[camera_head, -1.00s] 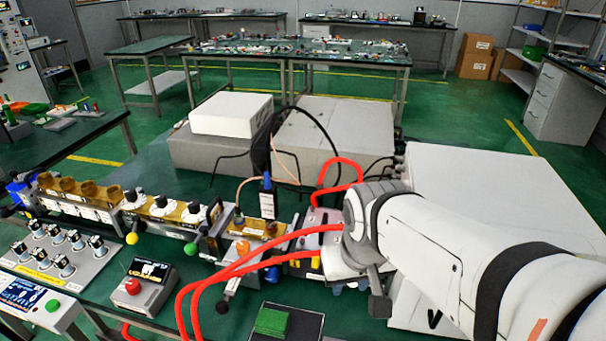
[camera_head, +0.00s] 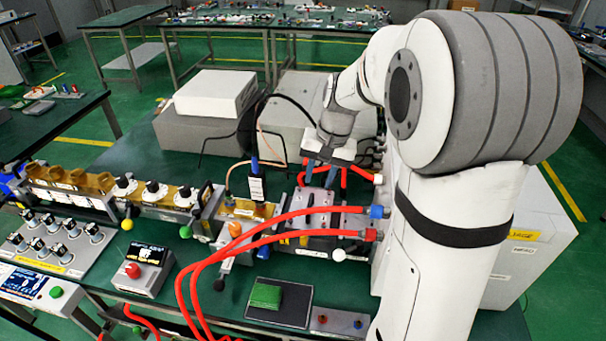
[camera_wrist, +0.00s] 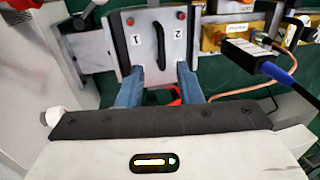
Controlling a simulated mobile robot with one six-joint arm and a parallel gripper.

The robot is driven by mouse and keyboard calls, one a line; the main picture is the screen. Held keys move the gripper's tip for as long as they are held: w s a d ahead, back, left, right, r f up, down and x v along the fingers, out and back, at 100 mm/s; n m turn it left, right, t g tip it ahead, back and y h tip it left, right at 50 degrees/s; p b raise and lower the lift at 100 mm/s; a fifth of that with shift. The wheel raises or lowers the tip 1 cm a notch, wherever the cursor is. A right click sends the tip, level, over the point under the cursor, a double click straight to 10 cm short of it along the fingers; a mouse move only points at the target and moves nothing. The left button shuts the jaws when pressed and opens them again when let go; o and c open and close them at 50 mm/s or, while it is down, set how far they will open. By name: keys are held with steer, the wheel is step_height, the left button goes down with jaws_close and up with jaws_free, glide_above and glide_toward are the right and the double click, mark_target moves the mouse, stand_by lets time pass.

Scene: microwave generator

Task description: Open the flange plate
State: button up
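The grey plate (camera_wrist: 138,55), which I take to be the flange plate, has a dark curved handle (camera_wrist: 159,46) in its middle and the labels 1 and 2. It sits in line with the assembly, and in the head view (camera_head: 318,197) it is partly covered by cables. My gripper (camera_wrist: 158,76) shows two blue fingers spread apart at the plate's near edge. Nothing shows held between them, and I cannot tell whether they touch the plate. In the head view my gripper (camera_head: 320,174) points down just behind the plate.
Red hoses (camera_head: 275,227) run across the front of the assembly. A blue-tipped cable (camera_wrist: 279,72) lies right of the plate in the wrist view. A white cabinet (camera_head: 535,235) stands right. A green block (camera_head: 265,296) lies on a black pad in front.

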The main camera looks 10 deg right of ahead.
mark_target(310, 202)
steer(key=f, duration=0.2)
steer(key=a+f, duration=0.1)
steer(key=f, duration=0.2)
steer(key=w+f, duration=0.1)
steer(key=f, duration=0.1)
steer(key=shift+w+a+f, duration=0.1)
steer(key=shift+a+f, duration=0.05)
steer(key=shift+f, duration=0.2)
steer(key=shift+c, duration=0.4)
jaws_close()
